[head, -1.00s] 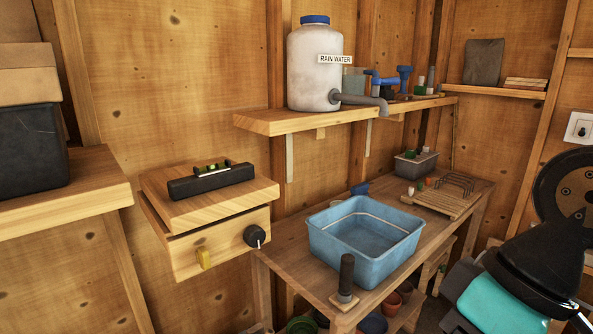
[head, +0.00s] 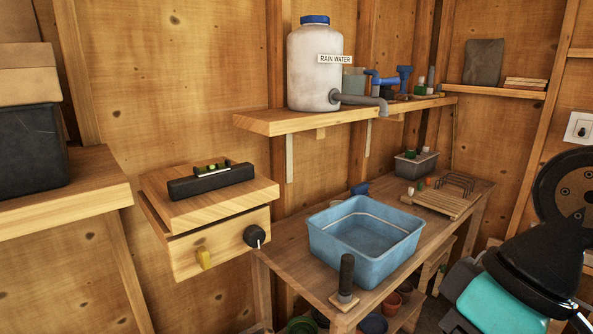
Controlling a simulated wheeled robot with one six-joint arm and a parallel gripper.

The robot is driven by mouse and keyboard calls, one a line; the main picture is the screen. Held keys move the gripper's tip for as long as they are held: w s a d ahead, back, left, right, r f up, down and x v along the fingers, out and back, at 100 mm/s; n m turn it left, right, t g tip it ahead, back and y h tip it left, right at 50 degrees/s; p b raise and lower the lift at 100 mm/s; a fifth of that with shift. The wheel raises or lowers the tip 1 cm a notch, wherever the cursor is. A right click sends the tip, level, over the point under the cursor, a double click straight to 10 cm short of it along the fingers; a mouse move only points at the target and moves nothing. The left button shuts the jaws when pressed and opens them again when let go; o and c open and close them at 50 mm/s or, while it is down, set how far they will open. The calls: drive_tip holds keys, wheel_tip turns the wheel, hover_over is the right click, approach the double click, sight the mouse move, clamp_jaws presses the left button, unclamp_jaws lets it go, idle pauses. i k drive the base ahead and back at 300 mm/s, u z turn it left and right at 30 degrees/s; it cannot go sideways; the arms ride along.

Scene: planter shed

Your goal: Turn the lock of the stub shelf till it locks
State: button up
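The stub shelf (head: 222,243) is a light wooden box on the wall at the left of the head view, with a wooden top board. Its lock looks to be the round black knob (head: 254,235) with a white pointer line, on the right of its front face. The pointer is directed downward. A black spirit level (head: 211,181) lies on the top board. My gripper's fingers are not in view. Only part of my arm shows at the right edge, well away from the shelf.
A blue basin (head: 330,250) stands on the wooden bench right of the shelf. A black-handled tool (head: 346,275) stands upright at the bench's front edge. A rain water tank (head: 313,75) is on the shelf above. Another wooden ledge (head: 70,205) is at the left.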

sight(203, 257)
drive_tip(key=z, duration=0.5)
drive_tip(key=k, duration=0.6)
drive_tip(key=i, duration=0.4)
drive_tip(key=u, duration=1.1)
drive_tip(key=i, duration=1)
drive_tip(key=z, duration=0.15)
drive_tip(key=k, duration=0.4)
drive_tip(key=u, duration=0.4)
